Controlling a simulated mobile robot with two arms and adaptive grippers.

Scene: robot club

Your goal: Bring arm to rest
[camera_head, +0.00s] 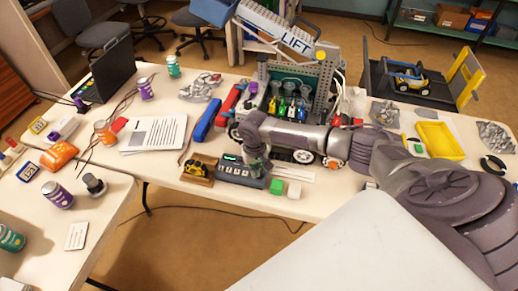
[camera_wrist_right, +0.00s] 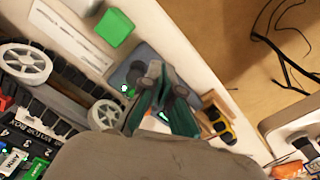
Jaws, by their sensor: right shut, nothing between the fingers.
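My right arm (camera_head: 375,147) reaches in from the right of the head view, across the table, with its forearm bent to the left. My right gripper (camera_head: 258,167) hangs down over a grey control box (camera_head: 230,170) with a small green display. It is shut and holds nothing. In the wrist view the gripper (camera_wrist_right: 166,84) covers much of the box (camera_wrist_right: 124,72); I cannot tell whether the fingertips touch it. My left gripper is not in either view.
A green block (camera_head: 277,186) and a white block (camera_head: 294,190) lie right of the box. A wheeled robot with a LIFT sign (camera_head: 295,38) rises behind my forearm. Papers (camera_head: 153,134) lie left.

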